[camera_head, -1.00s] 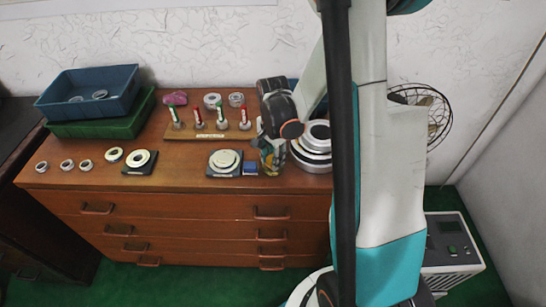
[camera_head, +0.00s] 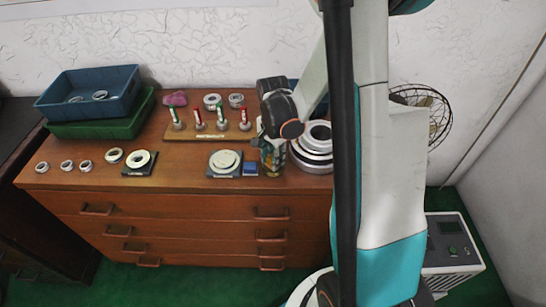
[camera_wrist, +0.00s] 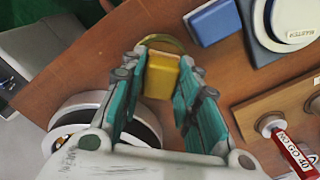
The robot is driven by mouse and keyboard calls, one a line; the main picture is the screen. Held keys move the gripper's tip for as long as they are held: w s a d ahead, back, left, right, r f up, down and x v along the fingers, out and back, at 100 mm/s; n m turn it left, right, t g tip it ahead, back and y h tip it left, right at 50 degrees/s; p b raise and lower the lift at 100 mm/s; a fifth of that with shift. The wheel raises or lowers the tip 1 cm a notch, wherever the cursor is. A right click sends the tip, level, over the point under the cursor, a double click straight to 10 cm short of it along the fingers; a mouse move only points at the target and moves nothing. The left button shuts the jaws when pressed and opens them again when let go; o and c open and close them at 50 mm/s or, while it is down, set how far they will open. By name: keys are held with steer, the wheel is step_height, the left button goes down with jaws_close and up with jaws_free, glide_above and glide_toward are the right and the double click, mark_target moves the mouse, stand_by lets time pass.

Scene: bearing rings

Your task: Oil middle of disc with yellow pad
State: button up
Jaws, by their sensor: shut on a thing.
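In the wrist view my gripper (camera_wrist: 160,88) has its teal fingers closed on the sides of a yellow pad (camera_wrist: 161,75). A yellowish round edge shows just beyond the pad; I cannot tell whether they touch. In the head view my gripper (camera_head: 273,155) is low over the dresser top, right of the blue block (camera_head: 250,169). A stacked pale disc (camera_head: 224,159) sits on a dark square base left of that block. The disc (camera_wrist: 292,18) is cut off at the top right of the wrist view. Another ring (camera_head: 140,158) lies on a dark plate further left.
Large stacked rings (camera_head: 311,152) stand right of my gripper. A wooden rack (camera_head: 190,135) of red and green handled gauges is behind the disc. Small loose rings (camera_head: 67,165) lie at the left, with blue (camera_head: 90,90) and green (camera_head: 95,127) bins behind.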

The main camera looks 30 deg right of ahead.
steer(key=shift+r+p, duration=2.1)
steer(key=shift+r, duration=1.25)
